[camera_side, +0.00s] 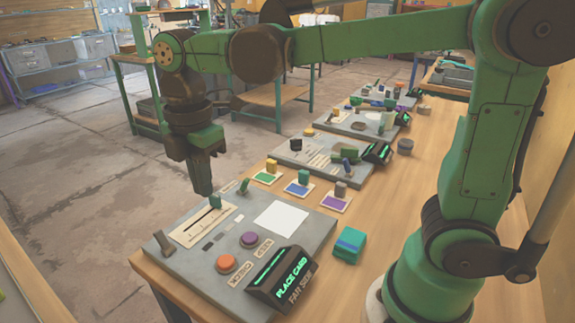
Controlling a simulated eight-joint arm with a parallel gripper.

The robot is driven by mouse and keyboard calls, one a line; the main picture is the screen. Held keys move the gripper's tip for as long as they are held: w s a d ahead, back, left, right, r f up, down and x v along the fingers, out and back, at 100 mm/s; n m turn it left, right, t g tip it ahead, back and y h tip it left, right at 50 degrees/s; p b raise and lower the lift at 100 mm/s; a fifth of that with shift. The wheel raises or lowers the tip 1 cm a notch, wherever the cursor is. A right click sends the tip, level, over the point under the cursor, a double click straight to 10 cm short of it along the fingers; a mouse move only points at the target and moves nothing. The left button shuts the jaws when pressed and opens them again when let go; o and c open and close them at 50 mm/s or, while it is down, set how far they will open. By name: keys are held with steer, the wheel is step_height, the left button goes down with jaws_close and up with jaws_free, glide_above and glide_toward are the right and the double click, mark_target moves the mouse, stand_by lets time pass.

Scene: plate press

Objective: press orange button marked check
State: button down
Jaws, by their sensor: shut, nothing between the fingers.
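The orange button (227,263) sits near the front edge of the nearest grey panel (189,266), with a small label beside it that appears to read CHECK. A purple button (249,240) is just behind it to the right. My gripper (204,190) points down, shut and empty, above the back left part of the panel near the slider plate. It is apart from the orange button, which lies lower in the picture and slightly to the right. The orange button is in full view.
A display (284,280) reading PLACE CARD stands right of the buttons. A lever (163,243) and slider knob (215,201) stick up from the panel. A white square (281,218) lies flat on it. A teal block (349,245) is on the table (399,196). More panels stand behind.

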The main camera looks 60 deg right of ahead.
mark_target(218, 260)
step_height(218, 260, down, 14)
stand_by(0.6)
steer(key=shift+f, duration=0.85)
step_height(218, 260, up, 15)
stand_by(0.5)
stand_by(0.5)
steer(key=s+d+f+m+t, duration=0.1)
steer(key=s+d+m+t, duration=0.1)
steer(key=m, duration=0.7)
steer(key=s+d+f+m+t, duration=0.2)
steer(key=d+m+t, duration=0.3)
steer(key=m, duration=0.3)
steer(key=shift+s+m, duration=0.4)
